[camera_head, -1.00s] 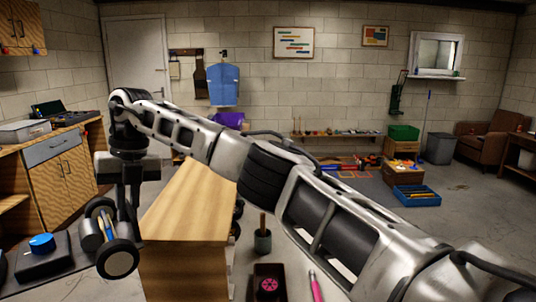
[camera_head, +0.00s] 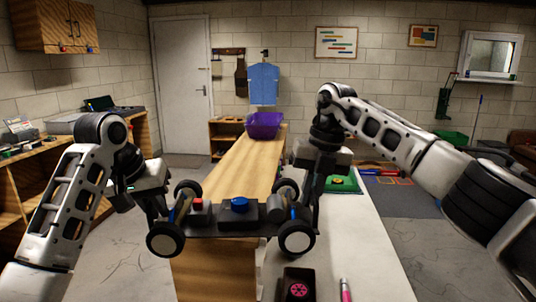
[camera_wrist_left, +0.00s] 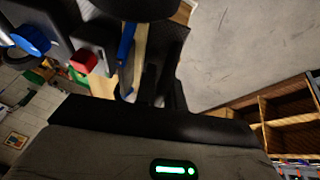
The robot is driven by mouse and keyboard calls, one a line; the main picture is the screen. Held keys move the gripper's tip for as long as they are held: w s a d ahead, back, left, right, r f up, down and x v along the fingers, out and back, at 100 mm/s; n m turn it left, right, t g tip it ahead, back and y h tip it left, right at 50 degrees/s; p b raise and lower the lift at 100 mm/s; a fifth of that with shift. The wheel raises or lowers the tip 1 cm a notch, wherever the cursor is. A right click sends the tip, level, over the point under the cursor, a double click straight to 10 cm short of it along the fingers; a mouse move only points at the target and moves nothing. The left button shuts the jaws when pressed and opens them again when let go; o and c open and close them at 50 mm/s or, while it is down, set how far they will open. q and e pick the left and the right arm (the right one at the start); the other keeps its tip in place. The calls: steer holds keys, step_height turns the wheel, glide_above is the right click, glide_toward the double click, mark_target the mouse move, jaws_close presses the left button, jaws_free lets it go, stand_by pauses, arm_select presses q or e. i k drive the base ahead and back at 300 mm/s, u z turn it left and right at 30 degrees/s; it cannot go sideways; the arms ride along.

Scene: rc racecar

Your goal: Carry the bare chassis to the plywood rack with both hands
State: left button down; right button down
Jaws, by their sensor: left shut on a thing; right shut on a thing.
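The bare chassis (camera_head: 228,222) is a dark flat plate with wheels at both ends, a red block and a blue round part on top. It is held roughly level across the lower middle of the head view. My left gripper (camera_head: 162,208) is shut on its left end, and my right gripper (camera_head: 306,207) is shut on its right end. The fingertips are partly hidden by the wheels. In the left wrist view the chassis (camera_wrist_left: 82,35) fills the upper left. A light plywood piece (camera_head: 245,165) lies behind and below the chassis; I cannot tell whether it is the rack.
A purple bin (camera_head: 264,124) stands on the far end of the plywood. A pale tabletop (camera_head: 345,225) with a green tray (camera_head: 342,184) lies to the right. A dark box (camera_head: 298,285) and pink tool (camera_head: 345,290) are near the front. Wooden cabinets line the left wall.

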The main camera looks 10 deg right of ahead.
mark_target(236, 186)
steer(key=i, duration=0.95)
